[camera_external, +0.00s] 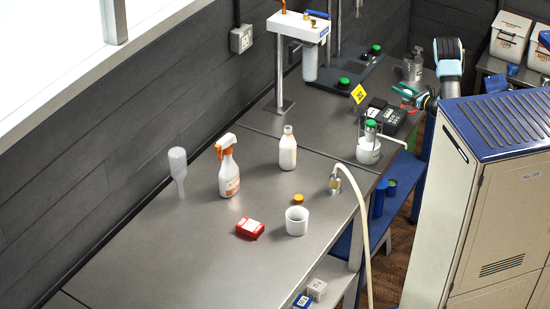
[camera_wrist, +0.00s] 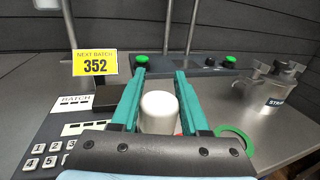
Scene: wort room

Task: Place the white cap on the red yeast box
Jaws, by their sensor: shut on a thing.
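The red yeast box (camera_external: 250,228), a small red carton with a white label, lies on the near part of the steel bench in the external view. My gripper (camera_external: 403,92) is at the far right end of the bench, well away from that box. In the wrist view its two teal fingers (camera_wrist: 160,76) are shut on a white, rounded piece, which I take as the white cap (camera_wrist: 160,112). The lower part of the cap is hidden by the gripper body. In the external view I cannot make out the cap clearly.
A keypad device (camera_external: 381,115) with a yellow "352" sign (camera_wrist: 95,63) stands near my gripper. A white mug (camera_external: 296,221), yellow cap (camera_external: 299,198), spray bottle (camera_external: 228,168), white bottle (camera_external: 288,148) and hose nozzle (camera_external: 335,184) stand around the bench. Bare steel lies left of the red box.

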